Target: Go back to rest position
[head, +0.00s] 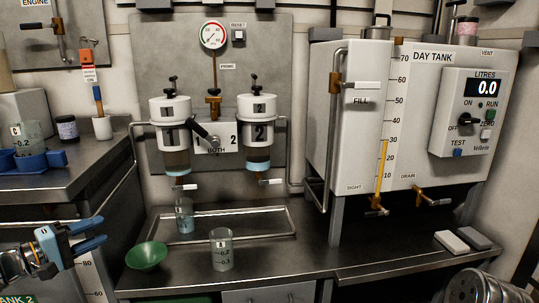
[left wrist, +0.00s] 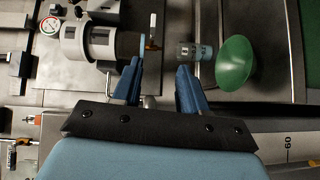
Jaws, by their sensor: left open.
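My left gripper (head: 104,232) is at the lower left of the head view, with its blue fingers pointing right. It is open and nothing shows between its fingers. It hangs in front of the bench, left of the green funnel (head: 146,256), and looks apart from it. In the left wrist view the two fingers (left wrist: 161,72) stand apart, with the bench, the funnel (left wrist: 235,63) and the filter housings beyond them. My right gripper is in neither view.
A steel bench (head: 310,262) carries a clear beaker (head: 222,250) and a tray (head: 270,235) with a small cup (head: 184,216). Two filter housings hang above. The day tank (head: 385,130) stands right. A raised counter (head: 75,178) with a blue holder is left, close above my left gripper.

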